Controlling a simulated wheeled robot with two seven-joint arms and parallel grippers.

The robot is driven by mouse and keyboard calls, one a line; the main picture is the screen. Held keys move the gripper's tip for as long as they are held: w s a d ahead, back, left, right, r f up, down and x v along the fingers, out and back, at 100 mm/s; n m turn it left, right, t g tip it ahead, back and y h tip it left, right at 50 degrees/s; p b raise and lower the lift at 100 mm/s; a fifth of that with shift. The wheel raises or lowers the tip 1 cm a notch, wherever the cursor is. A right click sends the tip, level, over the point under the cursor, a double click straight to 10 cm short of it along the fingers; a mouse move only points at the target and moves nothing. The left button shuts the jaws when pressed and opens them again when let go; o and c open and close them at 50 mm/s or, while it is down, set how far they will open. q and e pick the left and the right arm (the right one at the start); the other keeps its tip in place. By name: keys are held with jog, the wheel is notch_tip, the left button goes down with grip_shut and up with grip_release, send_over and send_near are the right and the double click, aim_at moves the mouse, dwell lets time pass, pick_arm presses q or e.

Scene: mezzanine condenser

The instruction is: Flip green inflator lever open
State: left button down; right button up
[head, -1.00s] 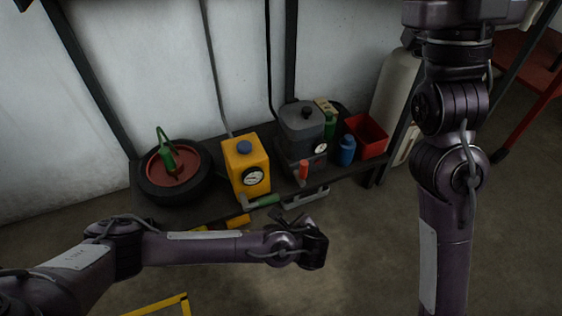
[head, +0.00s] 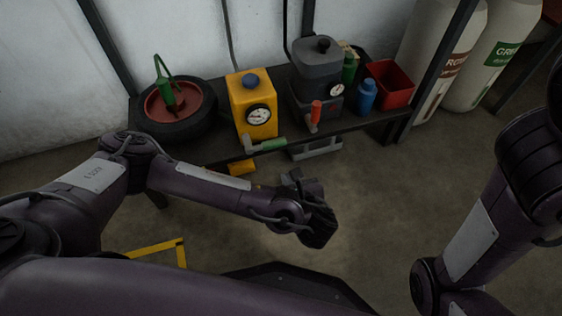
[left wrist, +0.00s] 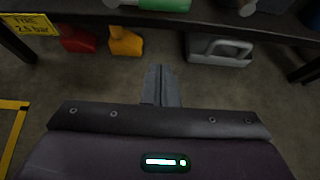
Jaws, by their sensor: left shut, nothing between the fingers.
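The yellow inflator (head: 252,106) with a round gauge and blue cap stands at the front of the dark shelf (head: 215,151). Its lever has a green grip (head: 268,144) that lies sideways along the shelf's front edge, pointing right. The green grip also shows at the top edge of the left wrist view (left wrist: 165,4), partly cut off. My left gripper (head: 291,178) is in front of and below the shelf edge, apart from the lever. Its fingers (left wrist: 160,72) are shut with nothing between them. My right gripper is out of view; only parts of that arm show.
A tyre (head: 181,126) with a green-handled tool lies left of the inflator. A grey machine (head: 316,78) with an orange-red lever (head: 315,110), a blue bottle (head: 366,96) and a red bin (head: 389,83) stand right. A grey case (left wrist: 218,50) sits below. Floor before the shelf is clear.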

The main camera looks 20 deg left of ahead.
aim_at(266, 146)
pick_arm(q)
jog(key=b+x, duration=0.7)
jog(key=x, duration=0.3)
notch_tip(266, 146, up, 4)
jog(key=shift+w+a+r, duration=0.1)
jog(key=shift+w+a, duration=0.05)
jog(key=shift+w, duration=0.05)
